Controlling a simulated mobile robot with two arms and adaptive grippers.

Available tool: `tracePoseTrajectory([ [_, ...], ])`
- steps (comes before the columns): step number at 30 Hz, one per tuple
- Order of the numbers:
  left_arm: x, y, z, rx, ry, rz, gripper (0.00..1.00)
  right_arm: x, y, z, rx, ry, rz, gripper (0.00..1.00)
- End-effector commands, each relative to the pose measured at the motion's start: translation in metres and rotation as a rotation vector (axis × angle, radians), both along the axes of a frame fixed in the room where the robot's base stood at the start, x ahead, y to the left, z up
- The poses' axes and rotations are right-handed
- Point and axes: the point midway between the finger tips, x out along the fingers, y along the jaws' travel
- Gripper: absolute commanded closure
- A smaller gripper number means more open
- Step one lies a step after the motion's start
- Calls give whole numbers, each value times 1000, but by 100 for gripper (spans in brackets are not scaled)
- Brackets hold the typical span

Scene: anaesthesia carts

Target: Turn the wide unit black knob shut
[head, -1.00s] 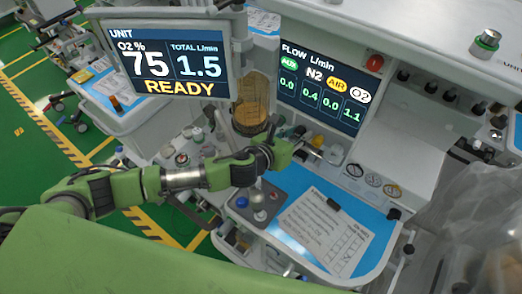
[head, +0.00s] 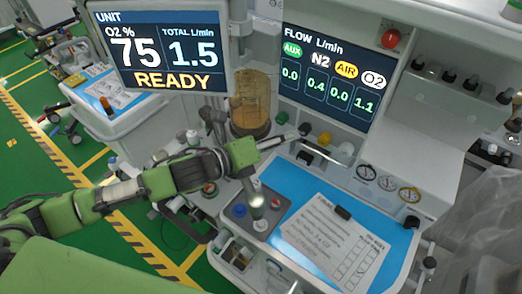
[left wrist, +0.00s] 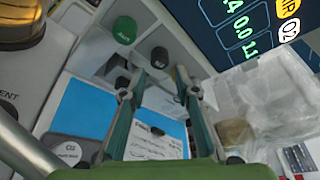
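The black knob (left wrist: 159,57) shows in the left wrist view just beyond and between the tips of my left gripper (left wrist: 161,76). The two fingers stand apart with nothing held between them. In the head view my left gripper (head: 298,147) reaches in from the left, below the flow screen (head: 331,78), close to the knob row. The black knob (head: 305,129) sits there between green and yellow knobs. The screen reads N2 0.4. Contact between fingers and knob cannot be made out. My right gripper is not in view.
Beside the black knob are a green knob (left wrist: 124,30), a yellow knob (head: 325,138) and a white knob (head: 347,148). An amber canister (head: 250,105) stands left of the screen.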

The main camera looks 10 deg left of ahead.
Motion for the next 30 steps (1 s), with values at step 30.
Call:
tracePoseTrajectory([
  [30, -46, 46, 21, -33, 17, 26, 71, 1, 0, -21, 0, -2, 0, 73],
])
